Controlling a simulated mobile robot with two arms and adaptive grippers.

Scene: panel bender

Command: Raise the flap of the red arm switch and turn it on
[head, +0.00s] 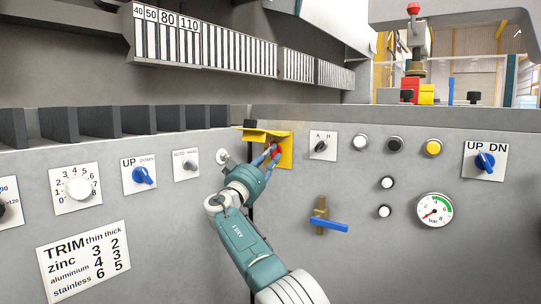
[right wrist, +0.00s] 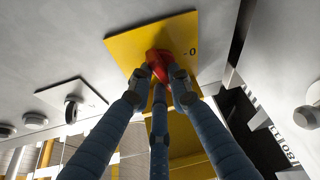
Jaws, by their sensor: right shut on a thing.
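The red arm switch (head: 276,150) sits on a yellow plate (head: 287,158) on the grey panel. Its yellow flap (head: 256,132) stands raised, sticking out from the plate's top edge. My right gripper (head: 271,155) reaches up to the switch from below. In the right wrist view its fingers close around the red switch (right wrist: 158,64) in front of the yellow plate (right wrist: 125,40). A "0" mark shows on the plate beside the switch; the fingers partly hide the switch, so I cannot tell its exact setting. My left gripper is not in view.
An A/H selector (head: 321,146) is right of the yellow plate. A blue-handled valve (head: 328,225) is below, and a pressure gauge (head: 434,210) is at right. A round key-like fitting (head: 223,157) and an AUTO selector (head: 192,165) lie to the left.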

